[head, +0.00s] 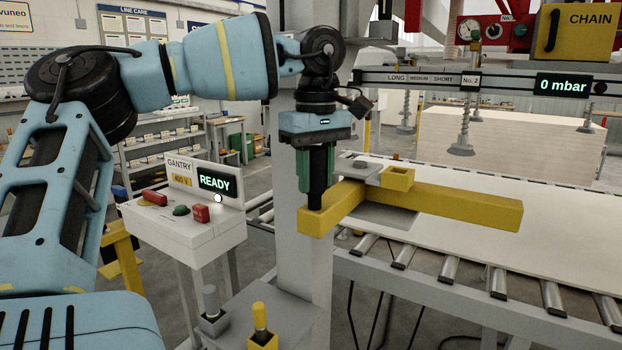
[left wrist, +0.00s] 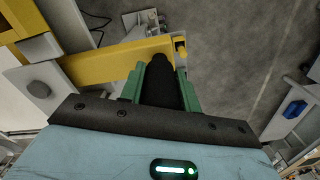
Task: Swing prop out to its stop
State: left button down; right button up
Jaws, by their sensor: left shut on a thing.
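The yellow prop (head: 445,203) sits by the grey post (head: 305,230). One yellow length reaches right over the roller table. A shorter yellow length (head: 345,200) comes forward to the left, and I cannot tell whether the two are one piece. My left gripper (head: 317,195) points down at the front end of the shorter length. Its green fingers are shut on a black upright grip (head: 319,175) there. In the left wrist view the black grip (left wrist: 160,85) lies between the green fingers, over the yellow bar (left wrist: 115,62). My right gripper is not in view.
A gantry console (head: 185,220) reading READY stands left of the post. The roller table (head: 400,255) carries a pale panel (head: 570,260). Suction cups (head: 461,148) hang from a beam showing 0 mbar. A small stand with a yellow-topped knob (head: 260,318) is below.

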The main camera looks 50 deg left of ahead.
aim_at(313, 146)
pick_arm(q)
jog(key=shift+s+a, duration=0.1)
jog(key=shift+a, duration=0.1)
dwell(0.3)
jog(key=c, duration=1.5)
grip_release()
jog(key=shift+r, duration=0.1)
jog(key=o, duration=0.5)
jog(key=shift+a, duration=0.15)
jog(key=shift+r, duration=0.1)
notch_tip(313, 146, up, 8)
jog(key=shift+f, duration=0.25)
